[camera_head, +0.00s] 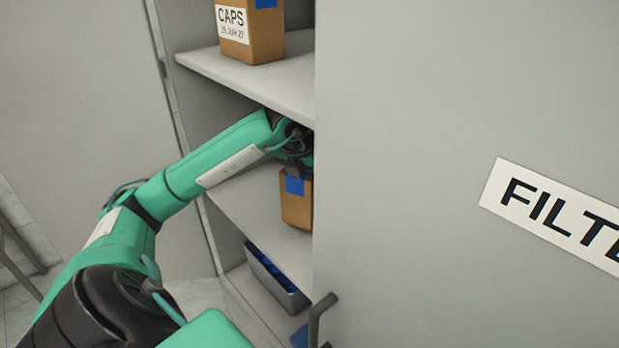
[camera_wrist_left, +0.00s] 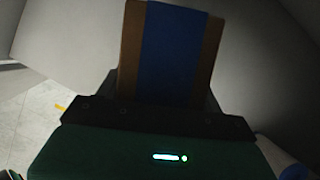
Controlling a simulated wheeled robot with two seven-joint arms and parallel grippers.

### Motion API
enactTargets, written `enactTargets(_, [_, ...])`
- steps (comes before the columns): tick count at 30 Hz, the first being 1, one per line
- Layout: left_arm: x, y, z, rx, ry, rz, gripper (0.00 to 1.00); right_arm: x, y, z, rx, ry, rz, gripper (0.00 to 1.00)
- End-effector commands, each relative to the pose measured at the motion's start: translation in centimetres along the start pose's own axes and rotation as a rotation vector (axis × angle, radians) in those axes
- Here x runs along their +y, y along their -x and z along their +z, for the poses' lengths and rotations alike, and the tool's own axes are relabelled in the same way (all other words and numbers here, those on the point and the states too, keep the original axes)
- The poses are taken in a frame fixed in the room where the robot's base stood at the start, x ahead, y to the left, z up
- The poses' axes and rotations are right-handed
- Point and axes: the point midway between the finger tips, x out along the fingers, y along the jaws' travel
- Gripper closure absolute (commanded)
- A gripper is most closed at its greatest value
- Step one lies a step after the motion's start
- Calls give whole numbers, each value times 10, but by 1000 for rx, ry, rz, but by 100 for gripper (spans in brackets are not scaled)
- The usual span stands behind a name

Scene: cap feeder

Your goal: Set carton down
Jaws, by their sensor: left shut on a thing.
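A brown carton with a blue strip (camera_head: 297,208) is at the middle shelf (camera_head: 262,205) of the cabinet, partly hidden by the door edge. My left gripper (camera_head: 298,168) is above it, shut on its top part. In the left wrist view the carton (camera_wrist_left: 130,50) stands up between the dark fingers of my left gripper (camera_wrist_left: 165,95). I cannot tell whether the carton's base touches the shelf. My right gripper is in neither view.
A carton labelled CAPS (camera_head: 262,45) stands on the upper shelf (camera_head: 265,85). A grey bin with blue contents (camera_head: 280,287) is on the shelf below.

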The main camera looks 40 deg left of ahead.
Motion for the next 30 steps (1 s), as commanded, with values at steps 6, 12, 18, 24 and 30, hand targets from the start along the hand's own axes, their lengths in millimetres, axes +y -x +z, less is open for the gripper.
enactTargets(6, [0, -8, 5, 1, -1, 0, 66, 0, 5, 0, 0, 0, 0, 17])
enactTargets(12, [0, -26, -4, 4, -1, 1, 66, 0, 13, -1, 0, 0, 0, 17])
enactTargets(18, [0, -35, -7, 0, -1, 0, 66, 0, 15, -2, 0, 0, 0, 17])
enactTargets(24, [0, -35, -7, -1, -1, 0, 66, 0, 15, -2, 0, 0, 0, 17])
enactTargets(30, [0, -38, -8, 0, -1, 1, 24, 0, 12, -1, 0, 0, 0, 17])
